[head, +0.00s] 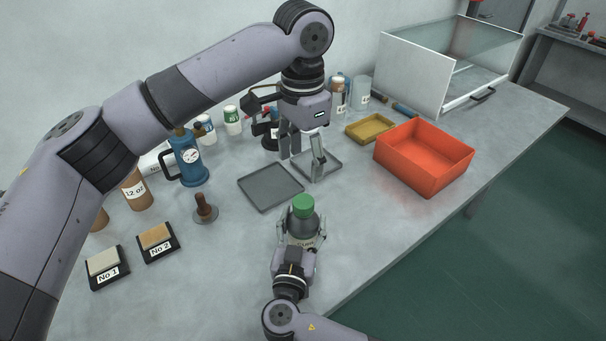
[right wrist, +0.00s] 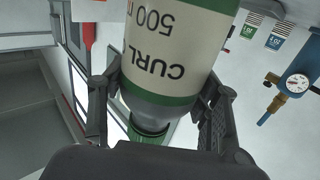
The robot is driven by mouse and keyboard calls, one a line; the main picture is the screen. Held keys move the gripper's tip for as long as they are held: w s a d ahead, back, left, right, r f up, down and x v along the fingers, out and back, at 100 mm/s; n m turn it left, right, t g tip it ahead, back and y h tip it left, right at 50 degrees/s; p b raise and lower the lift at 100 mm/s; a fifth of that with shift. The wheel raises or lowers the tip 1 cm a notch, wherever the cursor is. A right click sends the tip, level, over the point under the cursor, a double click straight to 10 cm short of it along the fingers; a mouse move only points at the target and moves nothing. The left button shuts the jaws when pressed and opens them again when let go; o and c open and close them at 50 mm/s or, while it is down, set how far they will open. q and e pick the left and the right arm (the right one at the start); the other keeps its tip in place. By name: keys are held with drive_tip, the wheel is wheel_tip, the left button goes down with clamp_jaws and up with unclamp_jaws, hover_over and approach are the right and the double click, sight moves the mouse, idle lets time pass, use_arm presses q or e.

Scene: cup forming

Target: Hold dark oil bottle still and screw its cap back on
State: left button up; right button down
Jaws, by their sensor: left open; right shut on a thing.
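The dark bottle (head: 303,226) stands at the front middle of the table in the head view, with a green cap (head: 303,204) on its top. I cannot tell how tightly the cap sits. My right gripper (head: 300,240) is shut around the bottle's body from the near side. In the right wrist view the bottle (right wrist: 168,55) appears upside down, its label reading "CURL 500", with the green cap (right wrist: 150,133) partly hidden at the bottom. My left gripper (head: 302,162) is open and empty, pointing down over the trays, behind the bottle and apart from it.
Two grey trays (head: 262,194) lie behind the bottle. An orange bin (head: 422,165) and a yellow tray (head: 370,128) are to the right. A blue gauge pot (head: 190,168), a brown-handled stamp (head: 205,210) and numbered blocks (head: 157,242) are to the left. The table right of the bottle is clear.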

use_arm(q)
drive_tip(key=shift+r, duration=0.5)
use_arm(e)
drive_tip(key=shift+c, duration=2.3)
unclamp_jaws()
drive_tip(key=shift+s, duration=0.1)
drive_tip(key=s+a, duration=0.2)
drive_tip(key=s, duration=0.9)
drive_tip(key=shift+s, duration=0.35)
